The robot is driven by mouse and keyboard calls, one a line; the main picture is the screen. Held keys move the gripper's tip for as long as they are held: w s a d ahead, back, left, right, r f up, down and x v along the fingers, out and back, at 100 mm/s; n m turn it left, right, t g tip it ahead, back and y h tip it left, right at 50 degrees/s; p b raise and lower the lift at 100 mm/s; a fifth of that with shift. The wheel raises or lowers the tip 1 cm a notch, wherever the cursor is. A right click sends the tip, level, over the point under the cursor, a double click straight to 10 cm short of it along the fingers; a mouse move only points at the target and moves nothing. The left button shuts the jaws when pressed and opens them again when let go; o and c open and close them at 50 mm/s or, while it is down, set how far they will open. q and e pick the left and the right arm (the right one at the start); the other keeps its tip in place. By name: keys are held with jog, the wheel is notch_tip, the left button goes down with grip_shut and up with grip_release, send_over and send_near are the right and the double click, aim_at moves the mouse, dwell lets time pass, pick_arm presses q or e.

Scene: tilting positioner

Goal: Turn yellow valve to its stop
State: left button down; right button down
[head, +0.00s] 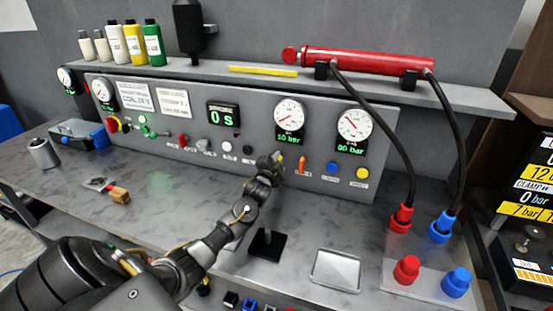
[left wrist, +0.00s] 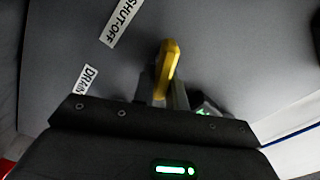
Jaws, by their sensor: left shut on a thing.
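The yellow valve handle (left wrist: 168,62) shows in the left wrist view, standing out from the grey panel between my fingers. My left gripper (left wrist: 164,98) is shut on it near the handle's lower end. In the head view my left gripper (head: 277,160) is at the panel front, below the 10 bar gauge, and mostly hides the valve. Labels reading SHUT-OFF (left wrist: 121,20) and, partly cut off, DRAIN (left wrist: 85,80) lie left of the handle in the wrist view. My right gripper is not in view.
The panel (head: 230,178) carries gauges, a 0 S display (head: 223,116), an orange lever (head: 302,164) and several buttons. A metal tray (head: 336,268) and black stand (head: 266,244) are on the bench. Black hoses run from the red cylinder (head: 370,61) to red and blue couplings at right.

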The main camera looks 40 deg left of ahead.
pick_arm(q)
jog(key=m, duration=0.5)
jog(key=shift+f+m, duration=0.3)
jog(key=shift+f, duration=0.05)
dwell(0.4)
jog(key=c, duration=1.4)
grip_release()
jog(key=shift+c, duration=0.2)
jog(key=b+v, duration=0.2)
jog(key=v, duration=0.8)
jog(key=shift+s+d, duration=0.2)
jog(key=shift+s, duration=0.15)
